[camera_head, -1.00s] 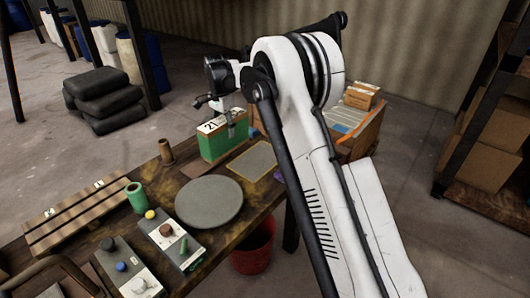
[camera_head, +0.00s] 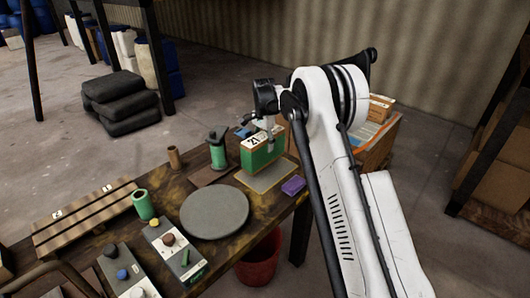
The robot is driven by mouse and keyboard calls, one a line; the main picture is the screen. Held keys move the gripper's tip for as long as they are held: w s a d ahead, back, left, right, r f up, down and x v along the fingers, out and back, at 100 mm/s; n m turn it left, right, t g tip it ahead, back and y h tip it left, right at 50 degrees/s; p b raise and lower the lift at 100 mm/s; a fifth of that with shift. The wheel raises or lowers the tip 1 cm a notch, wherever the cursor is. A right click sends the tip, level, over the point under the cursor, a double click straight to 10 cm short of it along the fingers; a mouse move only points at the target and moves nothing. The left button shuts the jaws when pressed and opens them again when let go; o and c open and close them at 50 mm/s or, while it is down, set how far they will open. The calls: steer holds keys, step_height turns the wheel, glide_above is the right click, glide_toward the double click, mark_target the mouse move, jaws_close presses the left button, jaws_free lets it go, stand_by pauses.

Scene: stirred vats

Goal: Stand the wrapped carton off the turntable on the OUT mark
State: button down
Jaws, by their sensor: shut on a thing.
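The wrapped carton (camera_head: 259,160) is a green box with a pale top and a black marking, and it looks upright. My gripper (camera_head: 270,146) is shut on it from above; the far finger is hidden. The carton is over the back part of a yellow-outlined rectangle (camera_head: 262,183), which seems to be the OUT mark; no lettering is readable on it. I cannot tell whether the carton's base touches the table. The turntable (camera_head: 214,210), a round grey disc, is bare, to the front left of the carton.
A green roll on a stand (camera_head: 217,150) is close left of the carton. A purple block (camera_head: 293,186) lies right of the outlined rectangle. A brown cylinder (camera_head: 175,158), a green cup (camera_head: 144,205) and control boxes (camera_head: 174,250) stand farther left. A red bucket (camera_head: 257,262) is below the table edge.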

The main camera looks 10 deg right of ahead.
steer(key=shift+d+f, duration=0.25)
steer(key=shift+d, duration=0.05)
steer(key=shift+f, duration=1.9)
steer(key=shift+f, duration=0.1)
steer(key=c, duration=0.9)
jaws_free()
steer(key=shift+o, duration=0.2)
